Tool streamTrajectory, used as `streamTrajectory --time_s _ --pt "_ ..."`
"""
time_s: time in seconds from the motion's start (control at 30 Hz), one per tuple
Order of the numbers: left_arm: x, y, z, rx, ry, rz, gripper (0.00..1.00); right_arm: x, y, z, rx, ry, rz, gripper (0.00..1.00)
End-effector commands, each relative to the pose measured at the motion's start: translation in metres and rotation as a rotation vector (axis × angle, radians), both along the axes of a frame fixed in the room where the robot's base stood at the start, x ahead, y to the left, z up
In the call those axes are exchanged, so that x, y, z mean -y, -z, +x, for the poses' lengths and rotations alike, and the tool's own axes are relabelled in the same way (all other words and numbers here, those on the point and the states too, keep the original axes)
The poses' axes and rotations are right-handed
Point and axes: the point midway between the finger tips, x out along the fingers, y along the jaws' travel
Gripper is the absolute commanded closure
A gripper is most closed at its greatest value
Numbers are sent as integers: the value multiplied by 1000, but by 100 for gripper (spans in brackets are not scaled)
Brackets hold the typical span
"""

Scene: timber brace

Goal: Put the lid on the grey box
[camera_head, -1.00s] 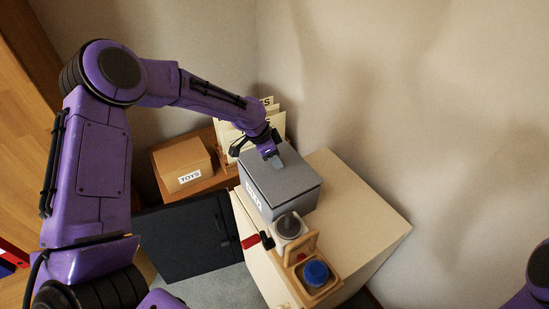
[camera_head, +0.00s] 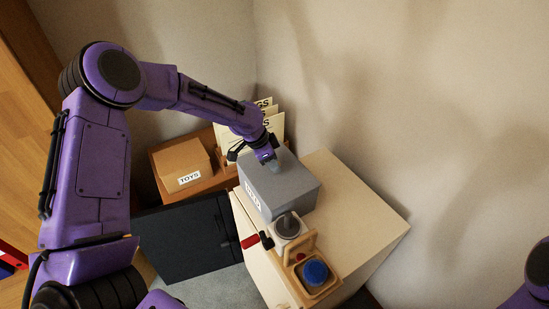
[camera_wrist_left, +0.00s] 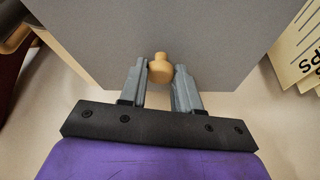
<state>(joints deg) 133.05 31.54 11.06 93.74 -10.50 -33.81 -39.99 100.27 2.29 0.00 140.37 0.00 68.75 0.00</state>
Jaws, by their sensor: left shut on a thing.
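The grey box (camera_head: 274,204) stands on the pale cabinet top with a white label on its front. The grey lid (camera_head: 296,178) lies over the box top; in the head view it looks flush, with no clear gap at the edges I can see. My left gripper (camera_head: 273,163) is above the lid, pointing down. In the left wrist view its fingers (camera_wrist_left: 158,72) are shut on the lid's wooden knob (camera_wrist_left: 161,62), with the flat grey lid (camera_wrist_left: 150,25) beyond. The far edge of the box is partly hidden by my gripper. My right gripper is out of view.
A cardboard box labelled TOYS (camera_head: 184,165) and upright cards (camera_head: 272,124) stand behind, to the left. A grey-topped item (camera_head: 288,225) and a wooden tray with a blue knob (camera_head: 315,273) stand in front. The cabinet's right side (camera_head: 350,205) is clear.

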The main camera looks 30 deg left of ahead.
Motion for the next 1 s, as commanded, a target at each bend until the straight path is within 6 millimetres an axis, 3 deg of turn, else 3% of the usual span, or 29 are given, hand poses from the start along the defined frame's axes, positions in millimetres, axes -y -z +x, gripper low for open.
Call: streamTrajectory --time_s 0.17,0.2,0.3,0.6,0.9,1.0 --pt "0 0 0 3 -2 -1 100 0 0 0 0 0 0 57" --pt "0 0 0 3 -3 -1 65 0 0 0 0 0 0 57" --pt "0 -1 1 4 -3 -2 38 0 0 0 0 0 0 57" --pt "0 -3 1 4 -3 -1 38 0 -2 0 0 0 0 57" --pt "0 -32 1 5 -3 -2 38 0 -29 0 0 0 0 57" --pt "0 -38 1 5 -3 -2 38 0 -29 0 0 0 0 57"
